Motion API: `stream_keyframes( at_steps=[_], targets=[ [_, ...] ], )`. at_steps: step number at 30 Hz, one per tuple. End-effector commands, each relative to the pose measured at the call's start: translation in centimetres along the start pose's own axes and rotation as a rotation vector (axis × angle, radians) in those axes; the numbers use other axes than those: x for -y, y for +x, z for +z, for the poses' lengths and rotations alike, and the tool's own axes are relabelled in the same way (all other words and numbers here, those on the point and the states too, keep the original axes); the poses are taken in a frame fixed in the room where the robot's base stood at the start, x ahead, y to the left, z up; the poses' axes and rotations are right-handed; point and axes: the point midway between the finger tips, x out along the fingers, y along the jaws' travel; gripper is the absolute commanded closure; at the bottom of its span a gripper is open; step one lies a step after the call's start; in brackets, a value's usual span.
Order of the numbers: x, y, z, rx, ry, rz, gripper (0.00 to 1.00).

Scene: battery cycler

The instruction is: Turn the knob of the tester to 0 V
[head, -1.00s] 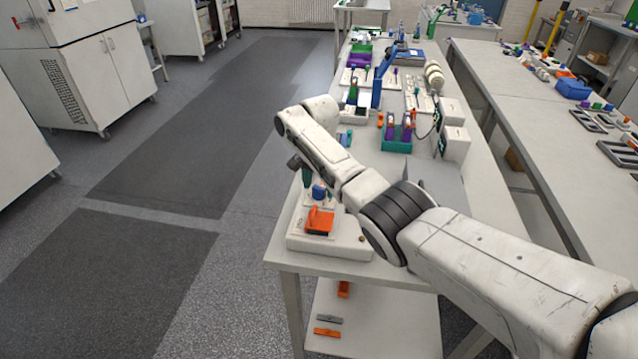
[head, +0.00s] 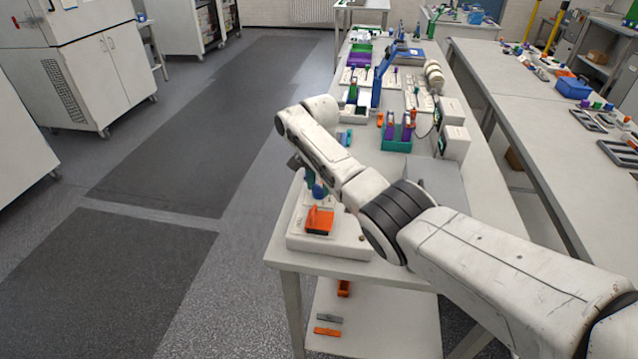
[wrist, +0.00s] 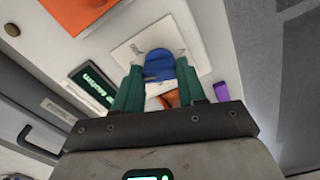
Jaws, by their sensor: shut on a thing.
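The tester (head: 345,249) is a white box on the near left corner of the bench, with an orange part (head: 319,221) on top. Its blue knob (head: 318,191) stands behind the orange part. In the wrist view the knob (wrist: 159,62) sits on a pale square plate (wrist: 128,50). My gripper (wrist: 158,75) has green fingers, one on each side of the knob, and is shut on it. In the head view the gripper (head: 310,181) is small and partly hides the knob. A dark display (wrist: 93,84) with green lettering lies beside the plate; I cannot read a value.
Along the bench (head: 482,213) stand a teal rack (head: 396,146) with coloured pieces, a blue stand (head: 377,88) and white devices (head: 455,144) to the right. A purple piece (wrist: 220,91) shows in the wrist view. The floor left of the bench is open.

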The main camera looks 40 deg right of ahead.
Motion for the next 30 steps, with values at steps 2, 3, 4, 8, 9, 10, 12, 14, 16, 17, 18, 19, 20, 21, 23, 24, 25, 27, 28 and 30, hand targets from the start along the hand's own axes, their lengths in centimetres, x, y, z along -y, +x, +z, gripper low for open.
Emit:
stream_keyframes(
  at_steps=[2,3,4,8,9,10,12,14,16,17,18,19,20,21,23,24,25,27,28,30],
  targets=[
    [0.01,-0.03,0.01,0.000,-0.013,0.000,0.90],
    [0.01,-0.03,0.01,0.000,-0.023,0.000,0.90],
    [0.02,-0.03,0.02,0.000,-0.032,0.000,0.90],
    [0.05,-0.02,0.07,0.001,-0.094,0.000,0.90],
    [0.06,-0.01,0.09,0.002,-0.120,0.001,0.90],
    [0.06,-0.01,0.09,0.002,-0.141,0.000,0.90],
    [0.04,-0.01,0.07,0.002,-0.195,0.001,0.90],
    [0.04,-0.01,0.07,0.001,-0.247,0.001,0.90],
    [0.03,0.00,0.07,0.002,-0.311,0.000,0.90],
    [0.03,0.00,0.07,0.002,-0.340,0.000,0.90],
    [0.03,-0.01,0.06,0.002,-0.378,0.000,0.90],
    [0.03,-0.01,0.06,0.001,-0.407,0.001,0.90],
    [0.04,-0.01,0.06,0.001,-0.436,0.001,0.90],
    [0.05,-0.01,0.07,0.001,-0.473,0.000,0.90],
    [0.06,-0.01,0.09,0.002,-0.531,-0.001,0.90],
    [0.07,-0.01,0.09,0.002,-0.568,-0.001,0.90],
    [0.07,-0.02,0.08,0.001,-0.597,-0.001,0.90],
    [0.06,-0.02,0.07,0.001,-0.664,0.000,0.90],
    [0.06,-0.02,0.07,0.001,-0.692,0.000,0.90],
    [0.06,-0.02,0.06,0.001,-0.759,0.000,0.90]
  ],
)
